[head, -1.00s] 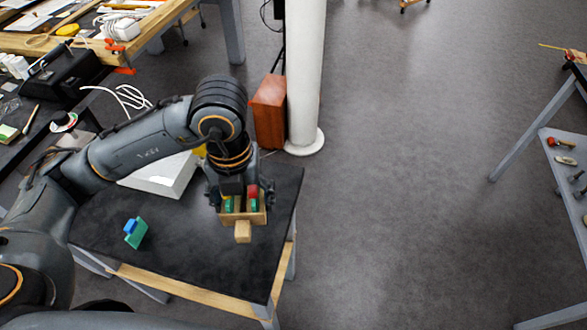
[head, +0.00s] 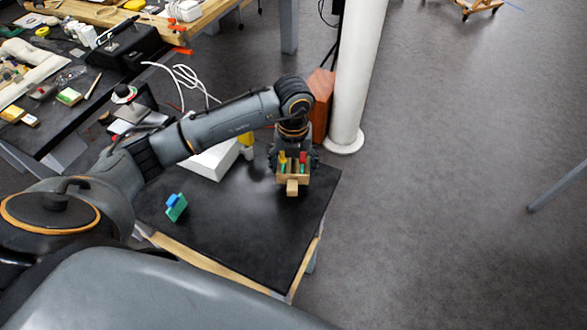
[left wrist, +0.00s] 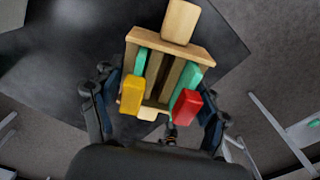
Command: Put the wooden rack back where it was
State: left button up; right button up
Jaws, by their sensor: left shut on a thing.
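The wooden rack (head: 293,180) is at my left gripper (head: 292,165), above or at the far right part of the black-topped table (head: 235,225). In the left wrist view the rack (left wrist: 168,45) lies between the two fingers of the gripper (left wrist: 155,110), which is shut on it. The rack carries a yellow block (left wrist: 132,94), a red block (left wrist: 187,108) and green pieces. A light wooden block (left wrist: 181,20) sticks out from its end. I cannot tell whether the rack touches the table. My right gripper is not in view.
A green and blue piece (head: 176,207) lies on the left of the tabletop. A white box (head: 212,160) and a yellow object (head: 246,139) stand at the back. A white column (head: 355,80) and an orange-brown box (head: 320,100) are behind.

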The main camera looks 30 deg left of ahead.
aim_at(293, 170)
pick_arm(q)
jog(key=shift+w+a+f, duration=0.1)
jog(key=shift+w+f, duration=0.15)
notch_tip(293, 170, down, 3)
jog(key=shift+p, duration=0.95)
jog(key=shift+f, duration=0.2)
jog(key=shift+f, duration=0.1)
jog(key=o, duration=1.2)
jog(key=shift+c, duration=0.2)
